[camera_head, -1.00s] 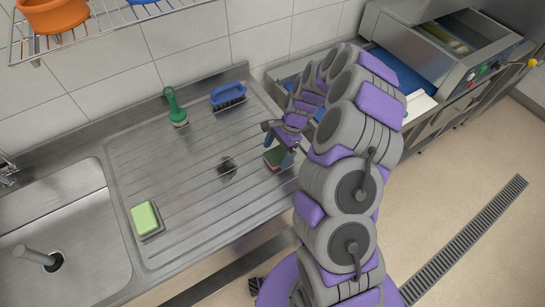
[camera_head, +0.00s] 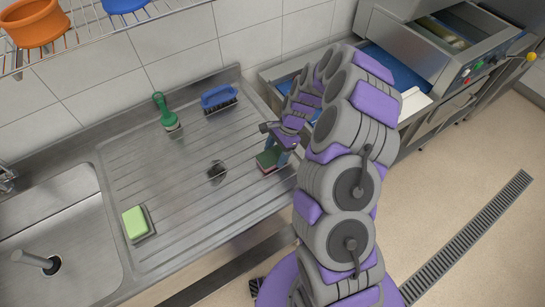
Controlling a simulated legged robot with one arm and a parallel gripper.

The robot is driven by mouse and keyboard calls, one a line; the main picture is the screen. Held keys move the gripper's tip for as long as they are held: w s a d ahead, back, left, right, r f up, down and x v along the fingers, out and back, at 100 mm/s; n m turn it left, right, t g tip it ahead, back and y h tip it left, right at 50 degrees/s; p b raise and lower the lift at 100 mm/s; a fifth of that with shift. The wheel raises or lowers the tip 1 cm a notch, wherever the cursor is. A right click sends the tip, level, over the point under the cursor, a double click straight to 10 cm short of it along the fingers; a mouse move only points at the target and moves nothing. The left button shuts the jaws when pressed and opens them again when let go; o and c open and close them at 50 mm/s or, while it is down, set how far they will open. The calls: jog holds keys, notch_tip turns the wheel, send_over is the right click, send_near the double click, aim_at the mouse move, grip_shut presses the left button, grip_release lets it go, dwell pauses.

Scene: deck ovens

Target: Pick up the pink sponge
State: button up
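A small sponge with a green top and a pinkish-red lower edge (camera_head: 267,160) is at the right side of the ribbed steel drainboard. It is the only thing with pink on it that I see. My gripper (camera_head: 279,146) is right at this sponge, with a grey finger along its right side. My gripper and arm hide part of the sponge. At this size I cannot tell whether the fingers are closed on it or whether it is lifted.
A light green sponge (camera_head: 134,222) lies at the drainboard's left. A green brush (camera_head: 165,115) and a blue brush (camera_head: 219,99) are at the back. The sink basin (camera_head: 50,230) is at left. A wire shelf (camera_head: 80,40) with bowls hangs above.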

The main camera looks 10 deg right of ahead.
aim_at(266, 156)
jog(key=shift+c, duration=0.6)
jog(key=shift+a, duration=0.35)
jog(key=shift+c, duration=0.8)
jog(key=a, duration=0.3)
jog(key=shift+s, duration=0.1)
jog(key=shift+c, duration=1.3)
jog(key=shift+d, duration=0.3)
jog(key=shift+d+r, duration=0.25)
jog(key=shift+d, duration=0.3)
jog(key=shift+d+r, duration=0.25)
jog(key=shift+d, duration=0.3)
jog(key=r, duration=0.3)
jog(key=shift+s+a+r, duration=0.15)
jog(key=shift+s+a, duration=0.05)
jog(key=shift+a, duration=0.1)
jog(key=s, duration=0.1)
jog(key=s+d, duration=0.1)
jog(key=s+p, duration=0.1)
jog(key=s, duration=0.1)
jog(key=shift+d+r, duration=0.25)
jog(key=shift+d, duration=0.1)
jog(key=s+d, duration=0.6)
jog(key=d, duration=0.1)
jog(key=shift+s+r+p, duration=0.25)
jog(key=shift+s+p, duration=0.05)
jog(key=shift+s, duration=0.45)
jog(key=shift+s+a+r, duration=0.1)
jog(key=shift+s+a, duration=0.25)
jog(key=shift+s, duration=0.1)
